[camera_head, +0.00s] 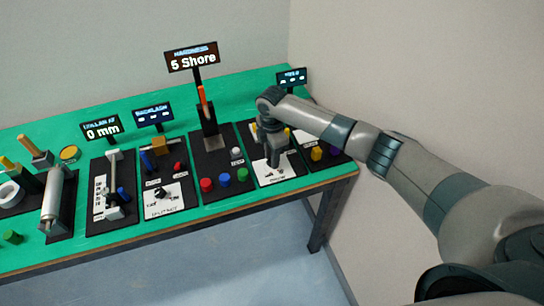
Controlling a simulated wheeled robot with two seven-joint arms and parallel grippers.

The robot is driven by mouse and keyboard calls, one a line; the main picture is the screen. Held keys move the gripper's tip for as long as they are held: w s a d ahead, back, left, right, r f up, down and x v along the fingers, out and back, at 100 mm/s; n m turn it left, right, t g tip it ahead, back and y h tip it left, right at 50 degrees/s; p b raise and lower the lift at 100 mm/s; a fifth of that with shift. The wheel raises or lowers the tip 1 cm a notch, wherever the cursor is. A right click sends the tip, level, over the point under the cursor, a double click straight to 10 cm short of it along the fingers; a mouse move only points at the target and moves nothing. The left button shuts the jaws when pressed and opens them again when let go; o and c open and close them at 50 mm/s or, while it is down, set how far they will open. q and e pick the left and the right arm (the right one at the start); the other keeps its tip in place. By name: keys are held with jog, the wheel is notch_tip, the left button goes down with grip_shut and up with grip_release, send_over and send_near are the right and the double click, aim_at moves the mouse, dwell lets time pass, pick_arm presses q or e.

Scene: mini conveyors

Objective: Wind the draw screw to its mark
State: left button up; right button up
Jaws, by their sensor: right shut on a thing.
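My right gripper (273,164) reaches in from the right and points down over a black station board (297,182) near the table's right end. Its fingers are shut on a small part at that station, which I take to be the draw screw. The gripper hides the part almost wholly, and its mark cannot be made out. A white printed card (285,174) lies on the board under and beside the fingers. A yellow piece (255,129) shows behind the gripper. My left gripper is not in view.
Close to the left, a board carries red (207,184), blue (225,179) and green knobs (242,174) and a "5 Shore" display (192,57). To the right, a board holds yellow (316,154) and purple pieces. More stations fill the green table (236,87) leftward. A wall stands at right.

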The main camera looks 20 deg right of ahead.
jog(key=o, duration=1)
jog(key=shift+o, duration=0.2)
jog(key=shift+r, duration=0.1)
notch_tip(320, 180, up, 17)
jog(key=b, duration=0.5)
